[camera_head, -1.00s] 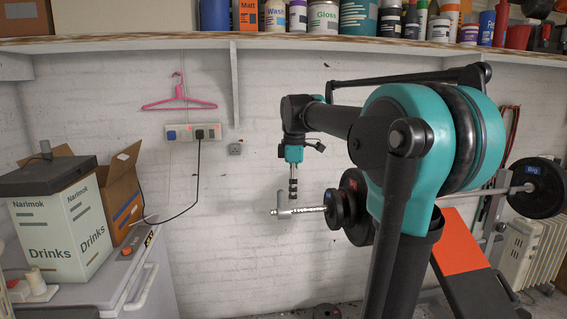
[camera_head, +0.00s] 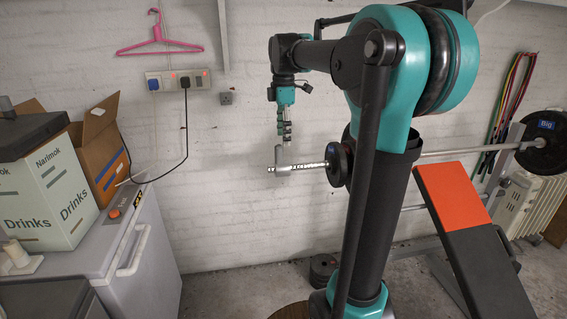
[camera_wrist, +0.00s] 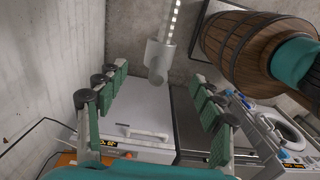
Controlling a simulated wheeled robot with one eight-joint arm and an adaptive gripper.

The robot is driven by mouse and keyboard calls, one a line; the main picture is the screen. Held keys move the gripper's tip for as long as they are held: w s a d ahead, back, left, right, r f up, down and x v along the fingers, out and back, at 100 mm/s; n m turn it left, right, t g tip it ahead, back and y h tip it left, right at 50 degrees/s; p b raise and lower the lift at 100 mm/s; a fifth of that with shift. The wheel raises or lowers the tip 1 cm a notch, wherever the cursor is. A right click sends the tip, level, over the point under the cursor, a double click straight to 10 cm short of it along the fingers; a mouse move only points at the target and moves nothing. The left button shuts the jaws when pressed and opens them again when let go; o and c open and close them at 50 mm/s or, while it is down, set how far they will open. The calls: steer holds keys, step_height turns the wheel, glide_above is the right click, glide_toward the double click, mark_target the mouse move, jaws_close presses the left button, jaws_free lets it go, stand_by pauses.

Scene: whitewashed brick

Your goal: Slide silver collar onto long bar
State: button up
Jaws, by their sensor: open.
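The long bar (camera_head: 312,165) runs level across the head view, with a dark plate on it and its bare end pointing left. The silver collar (camera_head: 281,155) sits around the bar near that end, with a short stub of bar showing beyond it and its upright part pointing up. In the wrist view the collar (camera_wrist: 159,56) and the bar (camera_wrist: 174,18) show beyond and between my fingers. My gripper (camera_head: 287,141) is open and empty, pointing down just above the collar; in the wrist view its green-padded fingers (camera_wrist: 158,77) stand wide apart. It appears clear of the collar.
A white chest (camera_head: 130,250) with drinks and cardboard boxes (camera_head: 97,150) stands left. A bench with an orange pad (camera_head: 452,196) stands right. The wrist view shows a wooden barrel (camera_wrist: 238,45) and a washing machine (camera_wrist: 285,135). The wall behind the bar end is clear.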

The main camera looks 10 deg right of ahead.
mark_target(284, 162)
step_height(284, 162, down, 12)
steer(key=shift+r, duration=0.2)
stand_by(0.4)
steer(key=c, duration=1.4)
steer(key=shift+s+r, duration=0.15)
steer(key=shift+r, duration=0.05)
steer(key=shift+d, duration=0.1)
steer(key=shift+d, duration=3.6)
steer(key=shift+d, duration=0.2)
